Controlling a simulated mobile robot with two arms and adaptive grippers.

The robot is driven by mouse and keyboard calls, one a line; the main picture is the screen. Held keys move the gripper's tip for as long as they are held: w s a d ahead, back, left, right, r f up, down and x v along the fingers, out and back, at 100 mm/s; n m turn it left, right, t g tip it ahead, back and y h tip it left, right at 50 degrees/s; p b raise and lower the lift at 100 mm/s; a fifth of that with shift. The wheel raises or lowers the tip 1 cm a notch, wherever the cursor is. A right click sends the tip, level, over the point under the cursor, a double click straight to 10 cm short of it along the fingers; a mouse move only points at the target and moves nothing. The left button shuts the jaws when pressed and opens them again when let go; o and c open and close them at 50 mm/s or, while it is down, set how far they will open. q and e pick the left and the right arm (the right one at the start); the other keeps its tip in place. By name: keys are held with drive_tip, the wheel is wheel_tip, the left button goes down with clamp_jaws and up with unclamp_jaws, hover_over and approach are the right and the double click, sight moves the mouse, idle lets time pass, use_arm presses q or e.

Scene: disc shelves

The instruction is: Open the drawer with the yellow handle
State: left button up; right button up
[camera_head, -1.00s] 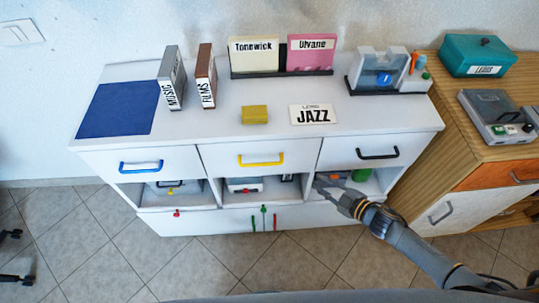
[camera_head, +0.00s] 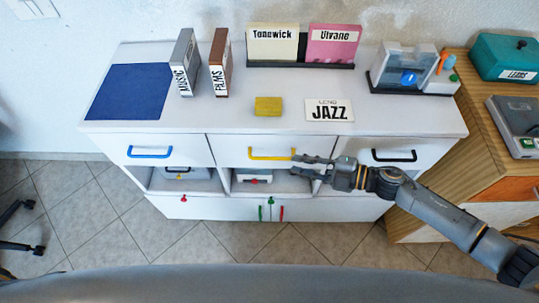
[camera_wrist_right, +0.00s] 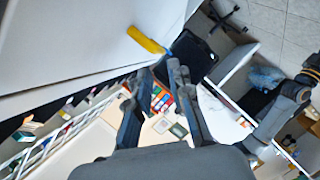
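The yellow handle (camera_head: 268,157) is a bar on the front of the middle white drawer (camera_head: 232,151), which sits shut and flush with its neighbours. My right gripper (camera_head: 302,166) reaches in from the right, in front of the cabinet, with its fingertips close to the right end of the handle. In the right wrist view the yellow handle (camera_wrist_right: 146,40) shows beyond the fingertips, up and to the left. The right gripper (camera_wrist_right: 160,75) is open there, with an empty gap between its fingers. My left gripper is not in view.
A blue handle (camera_head: 150,153) and a black handle (camera_head: 394,156) mark the drawers on either side. Open cubbies with small boxes lie below. The cabinet top holds a yellow block (camera_head: 268,106) and a JAZZ card (camera_head: 329,110). A wooden cabinet (camera_head: 465,150) stands to the right.

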sight(269, 159)
drive_tip(key=x, duration=0.9)
drive_tip(key=shift+w+a+f, duration=0.15)
drive_tip(key=shift+w+a, duration=0.05)
drive_tip(key=shift+w, duration=0.05)
clamp_jaws()
